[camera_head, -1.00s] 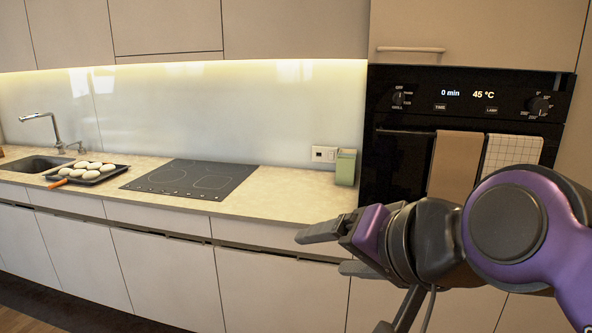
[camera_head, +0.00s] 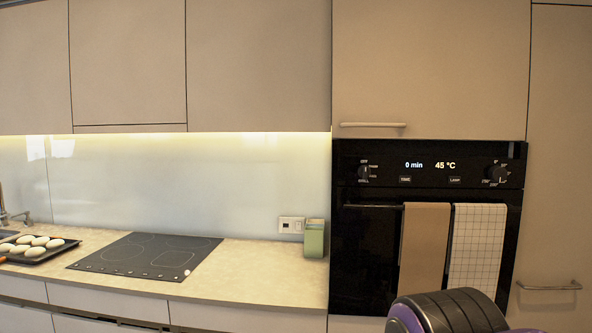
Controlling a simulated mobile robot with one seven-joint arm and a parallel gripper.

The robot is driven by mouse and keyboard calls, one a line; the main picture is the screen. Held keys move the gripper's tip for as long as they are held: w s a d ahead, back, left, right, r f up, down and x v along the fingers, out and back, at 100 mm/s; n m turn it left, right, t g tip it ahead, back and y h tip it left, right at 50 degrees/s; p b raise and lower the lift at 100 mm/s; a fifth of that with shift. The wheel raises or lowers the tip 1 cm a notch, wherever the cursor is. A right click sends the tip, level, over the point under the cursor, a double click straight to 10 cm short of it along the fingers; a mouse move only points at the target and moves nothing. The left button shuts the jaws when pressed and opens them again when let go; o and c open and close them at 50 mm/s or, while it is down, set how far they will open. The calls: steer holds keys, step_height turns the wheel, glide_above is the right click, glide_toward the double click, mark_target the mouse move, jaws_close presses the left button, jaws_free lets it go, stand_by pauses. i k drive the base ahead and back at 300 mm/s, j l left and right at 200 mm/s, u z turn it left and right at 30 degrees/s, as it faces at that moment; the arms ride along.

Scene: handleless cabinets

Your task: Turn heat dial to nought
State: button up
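The built-in oven (camera_head: 375,245) stands right of the counter, with a black control panel. Its display (camera_head: 430,165) reads 0 min and 45 °C. A round dial (camera_head: 496,173) with markings around it sits at the panel's right end; the markings are too small to read. Another dial (camera_head: 364,172) sits at the left end, with OFF and GRILL among its labels. Part of my purple and black arm shows at the bottom right, below the oven. My gripper is out of view.
A brown towel (camera_head: 424,245) and a checked towel (camera_head: 475,250) hang from the oven handle. A cooktop (camera_head: 147,256), a green container (camera_head: 314,238) and a tray of white buns (camera_head: 58,243) are on the counter. A cabinet handle (camera_head: 548,286) juts out at right.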

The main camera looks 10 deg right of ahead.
mark_target(498, 174)
steer(key=z, duration=1.3)
steer(key=l+u, duration=0.2)
steer(key=l, duration=0.85)
steer(key=i+l, duration=0.15)
steer(key=l, duration=0.15)
steer(key=j+z, duration=0.3)
steer(key=j, duration=0.25)
